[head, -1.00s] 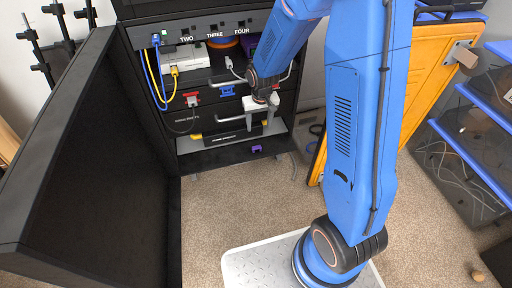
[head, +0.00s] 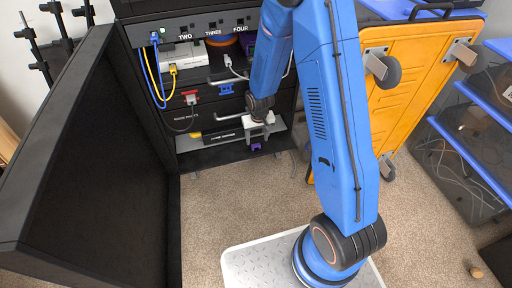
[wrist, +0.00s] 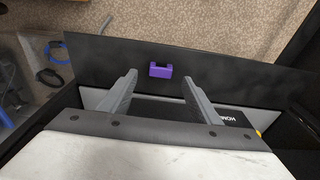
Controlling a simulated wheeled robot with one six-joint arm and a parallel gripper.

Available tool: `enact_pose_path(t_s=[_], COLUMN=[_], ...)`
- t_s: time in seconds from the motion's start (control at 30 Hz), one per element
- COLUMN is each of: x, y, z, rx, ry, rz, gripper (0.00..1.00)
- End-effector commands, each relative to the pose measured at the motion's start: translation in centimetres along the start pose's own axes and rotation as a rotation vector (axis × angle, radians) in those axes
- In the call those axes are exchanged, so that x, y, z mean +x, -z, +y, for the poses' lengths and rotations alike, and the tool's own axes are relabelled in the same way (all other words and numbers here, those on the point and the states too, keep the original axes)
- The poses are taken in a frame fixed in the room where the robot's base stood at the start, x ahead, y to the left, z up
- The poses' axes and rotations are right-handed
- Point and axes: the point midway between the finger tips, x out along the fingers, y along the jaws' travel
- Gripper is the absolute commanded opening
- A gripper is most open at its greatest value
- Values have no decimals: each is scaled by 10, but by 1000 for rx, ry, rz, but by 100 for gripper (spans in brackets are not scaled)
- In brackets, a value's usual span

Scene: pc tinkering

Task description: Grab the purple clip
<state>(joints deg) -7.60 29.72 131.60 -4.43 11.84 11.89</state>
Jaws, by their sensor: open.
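The purple clip (head: 256,147) lies on the black bottom shelf of the open cabinet, near its front edge. In the wrist view the purple clip (wrist: 160,71) sits on the black surface, ahead of and between the fingertips, and apart from them. My gripper (head: 258,132) is at the lower shelves, just above the clip in the head view. In the wrist view its two grey fingers (wrist: 158,84) are spread wide with nothing between them.
The cabinet's black door (head: 95,165) stands open at left. A silver shelf (head: 190,143) carries a black labelled box (head: 222,136) behind the gripper. Blue and yellow cables (head: 160,85) hang at upper left. An orange wheeled cart (head: 415,75) stands at right.

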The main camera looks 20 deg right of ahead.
Motion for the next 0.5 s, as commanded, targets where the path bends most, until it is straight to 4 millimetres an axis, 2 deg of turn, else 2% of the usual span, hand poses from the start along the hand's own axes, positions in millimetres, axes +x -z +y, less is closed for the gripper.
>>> enact_pose_path(t_s=[0.17, 0.5], x=[12, 48], y=[1, 3], z=[0, -2], rx=[0, 0], ry=[0, 0], rz=[-3, -2], gripper=[57, 57])
